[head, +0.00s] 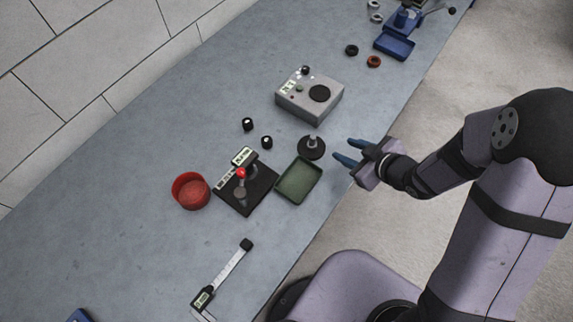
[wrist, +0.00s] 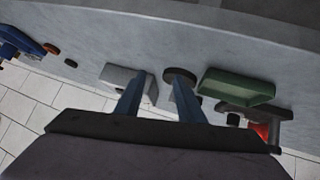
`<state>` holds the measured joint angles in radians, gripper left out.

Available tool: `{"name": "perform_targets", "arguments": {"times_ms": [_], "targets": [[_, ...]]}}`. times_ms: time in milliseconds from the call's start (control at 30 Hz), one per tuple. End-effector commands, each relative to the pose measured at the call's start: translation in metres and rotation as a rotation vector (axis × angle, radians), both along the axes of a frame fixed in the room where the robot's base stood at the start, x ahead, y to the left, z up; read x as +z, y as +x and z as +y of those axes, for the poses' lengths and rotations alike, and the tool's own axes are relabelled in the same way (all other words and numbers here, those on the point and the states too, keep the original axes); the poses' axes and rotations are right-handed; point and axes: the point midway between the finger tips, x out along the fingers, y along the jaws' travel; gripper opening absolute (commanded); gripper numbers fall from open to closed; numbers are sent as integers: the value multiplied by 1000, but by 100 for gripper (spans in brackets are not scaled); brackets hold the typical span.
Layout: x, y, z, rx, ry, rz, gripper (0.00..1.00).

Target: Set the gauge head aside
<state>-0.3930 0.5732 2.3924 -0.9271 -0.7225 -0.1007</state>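What looks like the gauge head (head: 243,157), a small unit with a pale display, sits at the top of a stand on a square black base (head: 258,189). A red ball-like part (head: 241,173) and a grey round piece show just below it. In the wrist view the stand (wrist: 255,112) is only partly seen at the right, so the head is not clear there. My gripper (head: 339,150) is open and empty, with its two blue fingers apart. It is over the table's front edge, right of the stand and not touching it. The fingers also show in the wrist view (wrist: 156,82).
A green tray (head: 299,181) and a black round base with a post (head: 311,148) lie between my gripper and the stand. A red bowl (head: 190,191), grey box (head: 310,96), two black knobs and a caliper (head: 225,277) are around. Bare table lies at the left.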

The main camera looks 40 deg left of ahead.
Motion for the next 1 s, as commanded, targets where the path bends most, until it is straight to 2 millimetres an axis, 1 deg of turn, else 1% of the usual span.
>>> {"name": "perform_targets", "arguments": {"times_ms": [33, 67, 100, 167, 200, 300, 400, 433, 500, 600, 833, 1000], "targets": [[-6, -23, 23, 96, 64, 12, 35], [-6, -36, 36, 150, 107, 18, 35], [-5, -54, 50, 217, 167, 29, 35], [-1, -80, 68, 308, 257, 53, 35], [2, -98, 77, 361, 316, 73, 35], [14, -138, 92, 474, 460, 133, 35], [27, -168, 97, 550, 580, 194, 35], [30, -175, 97, 567, 609, 210, 35], [37, -187, 97, 597, 666, 243, 35], [45, -197, 96, 623, 717, 274, 35], [50, -202, 97, 635, 742, 287, 35], [51, -205, 105, 635, 740, 287, 35]]}}
